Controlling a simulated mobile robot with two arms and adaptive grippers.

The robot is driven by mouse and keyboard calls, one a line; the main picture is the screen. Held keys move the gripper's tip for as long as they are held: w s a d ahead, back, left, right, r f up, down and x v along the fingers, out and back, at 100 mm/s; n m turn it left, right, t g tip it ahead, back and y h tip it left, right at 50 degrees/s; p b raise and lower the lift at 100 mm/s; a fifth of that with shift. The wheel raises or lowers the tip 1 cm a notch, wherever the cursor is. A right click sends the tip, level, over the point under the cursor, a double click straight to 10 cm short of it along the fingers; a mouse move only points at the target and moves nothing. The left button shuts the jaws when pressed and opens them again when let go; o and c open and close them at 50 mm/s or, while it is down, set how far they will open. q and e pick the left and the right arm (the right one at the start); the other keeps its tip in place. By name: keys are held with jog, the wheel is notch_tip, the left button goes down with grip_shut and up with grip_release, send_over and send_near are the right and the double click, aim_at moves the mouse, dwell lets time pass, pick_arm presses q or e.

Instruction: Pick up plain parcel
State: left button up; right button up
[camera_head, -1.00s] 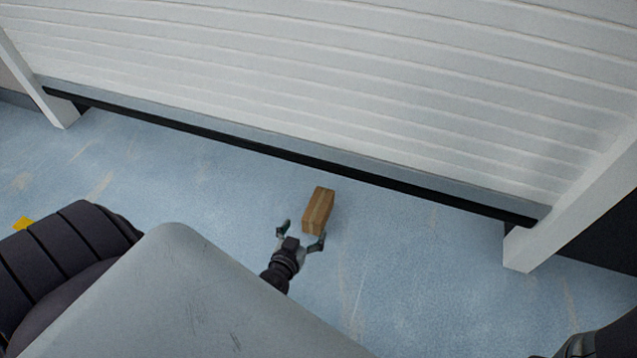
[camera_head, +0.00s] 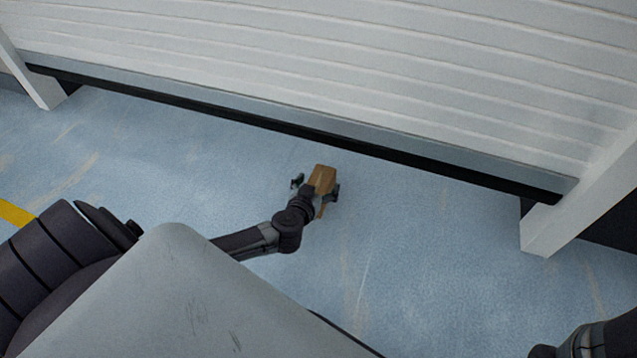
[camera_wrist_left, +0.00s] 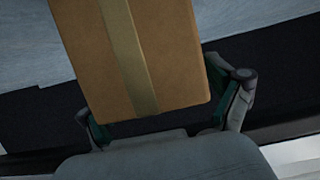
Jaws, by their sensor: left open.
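The plain parcel (camera_head: 323,176) is a small brown box with a lighter tape strip. It is on the blue floor in front of the shutter in the head view. My left gripper (camera_head: 316,187) is open, with its fingers spread at the parcel's near end. The gripper and wrist hide part of the parcel there. In the left wrist view the parcel (camera_wrist_left: 135,55) fills the upper middle, its near edge between the two fingers of my left gripper (camera_wrist_left: 165,112). I cannot tell whether the fingers touch it.
A white ribbed shutter (camera_head: 330,70) with a dark bottom edge stands behind the parcel. A white post (camera_head: 580,205) is at the right. The blue floor (camera_head: 430,260) around the parcel is clear. A yellow floor line (camera_head: 14,212) shows at the left.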

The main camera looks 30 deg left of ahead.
pick_arm(q)
jog(key=shift+w, duration=0.2)
jog(key=c, duration=1.4)
